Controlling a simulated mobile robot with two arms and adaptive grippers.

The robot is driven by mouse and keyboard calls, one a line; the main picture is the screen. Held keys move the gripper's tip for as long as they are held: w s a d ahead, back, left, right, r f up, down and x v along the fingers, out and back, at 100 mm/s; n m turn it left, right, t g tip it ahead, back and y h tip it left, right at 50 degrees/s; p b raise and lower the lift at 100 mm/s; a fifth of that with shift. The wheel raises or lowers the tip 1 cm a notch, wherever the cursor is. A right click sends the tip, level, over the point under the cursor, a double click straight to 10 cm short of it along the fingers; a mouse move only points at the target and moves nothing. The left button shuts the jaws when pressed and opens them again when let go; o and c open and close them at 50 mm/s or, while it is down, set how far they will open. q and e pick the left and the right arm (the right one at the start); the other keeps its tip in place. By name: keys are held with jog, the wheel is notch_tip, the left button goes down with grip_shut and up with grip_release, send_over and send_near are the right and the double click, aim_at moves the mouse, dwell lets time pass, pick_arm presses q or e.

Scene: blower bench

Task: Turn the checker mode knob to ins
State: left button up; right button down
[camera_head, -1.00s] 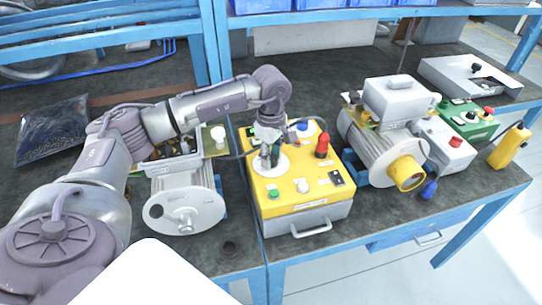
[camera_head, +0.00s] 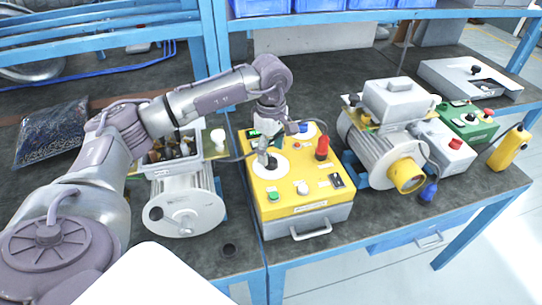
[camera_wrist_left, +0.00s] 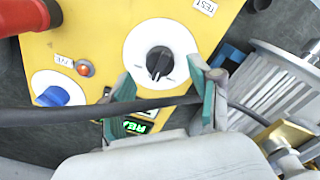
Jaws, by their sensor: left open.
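The yellow checker box (camera_head: 310,200) stands on the bench in the middle of the head view. Its black mode knob (camera_wrist_left: 159,61) sits on a round white dial (camera_wrist_left: 140,40) in the left wrist view. A pale mark on the knob points towards the bottom of that picture. The dial lettering is too small to read. My left gripper (camera_head: 266,157) is above the dial (camera_head: 270,172) in the head view and partly hides the knob. In the wrist view its teal-padded fingers (camera_wrist_left: 162,75) are apart and empty, with the knob showing between and beyond them. My right gripper is not in view.
The box top also has a blue knob (camera_wrist_left: 57,95), a red plug (camera_head: 322,147), a green button (camera_head: 273,196) and a lit green display (camera_wrist_left: 137,126). A dark cable (camera_wrist_left: 60,112) crosses the wrist view. Motor units (camera_head: 186,207) (camera_head: 380,150) stand on both sides.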

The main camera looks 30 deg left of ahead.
aim_at(271, 157)
pick_arm(q)
notch_tip(271, 157, up, 9)
dwell(0.8)
